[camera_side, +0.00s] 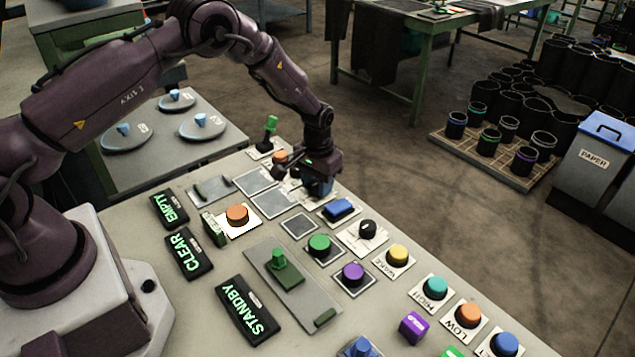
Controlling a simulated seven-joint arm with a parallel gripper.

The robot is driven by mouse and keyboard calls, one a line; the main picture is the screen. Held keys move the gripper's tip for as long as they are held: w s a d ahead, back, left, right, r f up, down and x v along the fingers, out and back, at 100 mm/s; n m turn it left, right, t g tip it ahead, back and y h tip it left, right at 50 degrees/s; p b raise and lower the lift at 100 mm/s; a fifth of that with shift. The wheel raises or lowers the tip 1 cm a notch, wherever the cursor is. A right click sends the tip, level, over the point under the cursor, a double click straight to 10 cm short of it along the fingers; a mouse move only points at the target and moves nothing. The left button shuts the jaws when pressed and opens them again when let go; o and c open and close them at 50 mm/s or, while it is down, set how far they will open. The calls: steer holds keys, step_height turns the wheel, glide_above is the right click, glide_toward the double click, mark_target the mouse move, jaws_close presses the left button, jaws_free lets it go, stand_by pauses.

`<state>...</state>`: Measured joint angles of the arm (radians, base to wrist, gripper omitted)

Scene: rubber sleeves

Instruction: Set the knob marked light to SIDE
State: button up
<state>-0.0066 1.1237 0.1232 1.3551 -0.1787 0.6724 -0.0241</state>
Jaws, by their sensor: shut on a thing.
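My gripper (318,182) points down at the far edge of the control panel (205,318). I cannot make out the words "light" or "SIDE" anywhere.
Close to my gripper are a blue rocker (339,208), an orange button (280,157) and a green lever (270,128). Lit signs EMPTY, CLEAR and STANDBY (247,310) line the left. A green slider (281,268) and several coloured buttons fill the near side.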

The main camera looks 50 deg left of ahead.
mark_target(317, 184)
steer(key=o, duration=0.9)
step_height(317, 184, up, 13)
stand_by(0.4)
steer(key=s+d+r+m+t, duration=0.1)
steer(key=s+r+t, duration=0.1)
steer(key=s+r, duration=0.5)
steer(key=s+d+r+t, duration=0.1)
steer(key=s+r, duration=0.6)
steer(key=s, duration=0.5)
steer(key=s+d+r+m+t, duration=0.1)
steer(key=s+d+r+t, duration=0.1)
steer(key=s+r, duration=0.5)
steer(key=shift+s+d+r+m+t, duration=0.1)
steer(key=shift+s+r+m+t, duration=0.05)
steer(key=shift+s, duration=0.65)
steer(key=shift+s+r+m+t, duration=0.1)
steer(key=shift+s+m+t, duration=0.05)
steer(key=shift+s, duration=0.6)
